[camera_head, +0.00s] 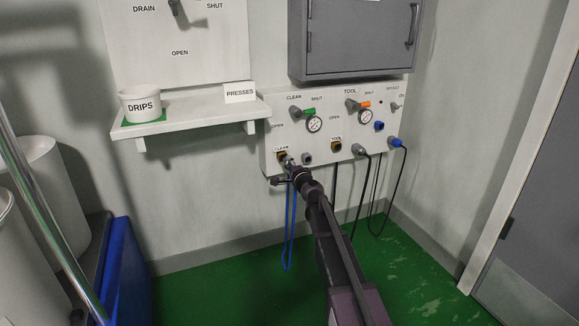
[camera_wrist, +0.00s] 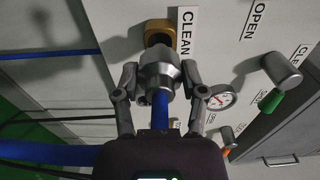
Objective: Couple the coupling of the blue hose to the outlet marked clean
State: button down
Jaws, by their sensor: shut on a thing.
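My gripper (camera_head: 290,169) is shut on the grey metal coupling (camera_wrist: 158,76) of the blue hose; in the wrist view the fingers (camera_wrist: 160,82) grip it from both sides. The blue hose (camera_head: 288,235) hangs in a loop below the panel in the head view. The brass outlet marked clean (camera_wrist: 160,33) is directly beyond the coupling's front end in the wrist view. In the head view this outlet (camera_head: 282,155) is partly covered by the coupling and gripper. The coupling looks lined up and very close to the outlet; whether it is seated I cannot tell.
The panel also carries a tool outlet (camera_head: 336,145), two gauges, a green-handled valve (camera_head: 308,111) and an orange-handled valve (camera_head: 364,104). Black hoses hang at its right. A shelf (camera_head: 190,120) with a drips tub (camera_head: 141,105) is to the left; a grey cabinet (camera_head: 350,45) is above.

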aim_at(286, 161)
jog(key=shift+x, duration=1.7)
dwell(0.6)
jog(key=shift+c, duration=0.4)
grip_release()
jog(key=shift+s, duration=0.1)
jog(key=v, duration=1.1)
jog(key=shift+s+d, duration=0.15)
jog(key=shift+s, duration=0.25)
